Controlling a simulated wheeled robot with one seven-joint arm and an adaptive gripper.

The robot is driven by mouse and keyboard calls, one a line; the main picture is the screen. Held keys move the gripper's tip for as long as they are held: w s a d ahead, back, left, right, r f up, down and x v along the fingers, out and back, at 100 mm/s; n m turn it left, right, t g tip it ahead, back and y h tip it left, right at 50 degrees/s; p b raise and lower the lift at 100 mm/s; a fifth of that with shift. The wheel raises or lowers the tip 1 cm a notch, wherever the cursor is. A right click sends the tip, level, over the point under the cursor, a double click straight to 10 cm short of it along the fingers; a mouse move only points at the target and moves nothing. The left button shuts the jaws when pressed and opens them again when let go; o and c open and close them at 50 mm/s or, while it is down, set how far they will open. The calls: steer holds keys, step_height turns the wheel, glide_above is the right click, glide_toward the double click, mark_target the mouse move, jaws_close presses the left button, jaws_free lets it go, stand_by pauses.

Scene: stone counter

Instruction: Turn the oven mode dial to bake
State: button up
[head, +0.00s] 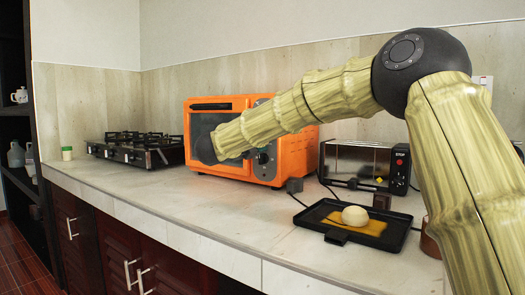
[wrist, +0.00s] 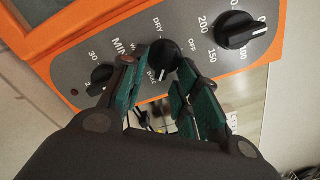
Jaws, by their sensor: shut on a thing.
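In the wrist view, the black mode dial (wrist: 163,56) is the middle one of three dials. Words around it read DRY and OFF, and one below it looks like BAKE. A pale mark shows at the dial's lower edge, near that word. My gripper (wrist: 156,68) has its green-padded fingers on both sides of this dial, shut on it.
The temperature dial (wrist: 235,30) and the timer dial (wrist: 103,75) sit close on either side. A toaster (head: 355,165) stands right of the oven. A black tray (head: 393,240) holding a round pale item (head: 355,215) lies in front. A gas stove (head: 135,148) is at left.

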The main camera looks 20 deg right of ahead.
steer(key=shift+w+m+b, duration=0.1)
steer(key=shift+m+b, duration=0.85)
steer(key=shift+m, duration=0.05)
steer(key=o, duration=1)
steer(key=shift+f, duration=0.1)
steer(key=shift+c, duration=0.2)
